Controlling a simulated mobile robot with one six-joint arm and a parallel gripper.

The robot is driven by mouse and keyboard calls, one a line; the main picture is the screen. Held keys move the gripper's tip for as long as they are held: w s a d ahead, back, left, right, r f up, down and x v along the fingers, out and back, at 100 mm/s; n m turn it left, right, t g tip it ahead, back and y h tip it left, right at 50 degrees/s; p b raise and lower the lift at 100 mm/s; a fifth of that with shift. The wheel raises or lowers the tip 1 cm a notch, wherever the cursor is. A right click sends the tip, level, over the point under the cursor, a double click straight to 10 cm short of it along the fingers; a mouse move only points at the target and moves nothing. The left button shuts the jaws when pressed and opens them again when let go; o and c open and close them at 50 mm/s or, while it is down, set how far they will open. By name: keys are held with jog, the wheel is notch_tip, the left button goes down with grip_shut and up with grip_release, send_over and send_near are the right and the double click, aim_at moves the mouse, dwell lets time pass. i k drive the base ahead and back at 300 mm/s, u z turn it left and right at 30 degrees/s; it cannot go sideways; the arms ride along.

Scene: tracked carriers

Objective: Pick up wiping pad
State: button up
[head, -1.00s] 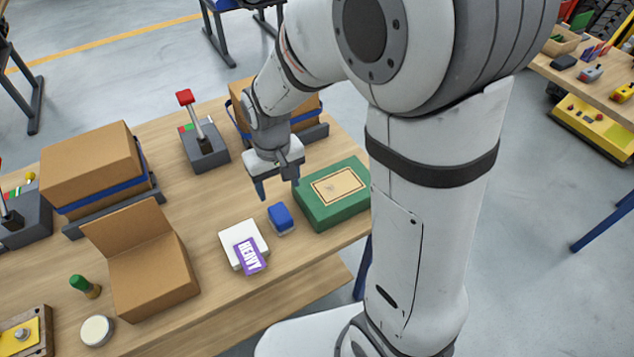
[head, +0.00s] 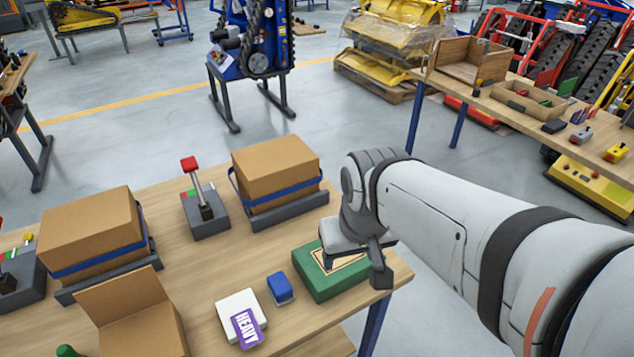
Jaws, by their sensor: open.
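No thing is plainly marked as the wiping pad. A small blue block (head: 280,288), which may be the pad, lies on the wooden table left of the green box. A white square pad-like block (head: 238,302) lies further left, with a purple card marked HEAVY (head: 247,328) over its front edge. My gripper (head: 354,268) is open and appears over the green box (head: 322,289), to the right of the blue block. One dark finger shows at the box's right side; the other is mostly hidden, and the gap to the box cannot be told.
Two strapped cartons (head: 275,167) (head: 92,230) on grey cradles and a red-topped lever (head: 195,185) stand behind. An open carton (head: 128,312) stands at front left. The table's right edge is below my arm. Bare tabletop lies between the lever and the white block.

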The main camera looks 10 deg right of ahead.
aim_at(281, 291)
jog(key=z, duration=0.05)
jog(key=k, duration=1.1)
jog(key=u, duration=0.8)
jog(key=i, duration=1.15)
jog(key=z, duration=0.25)
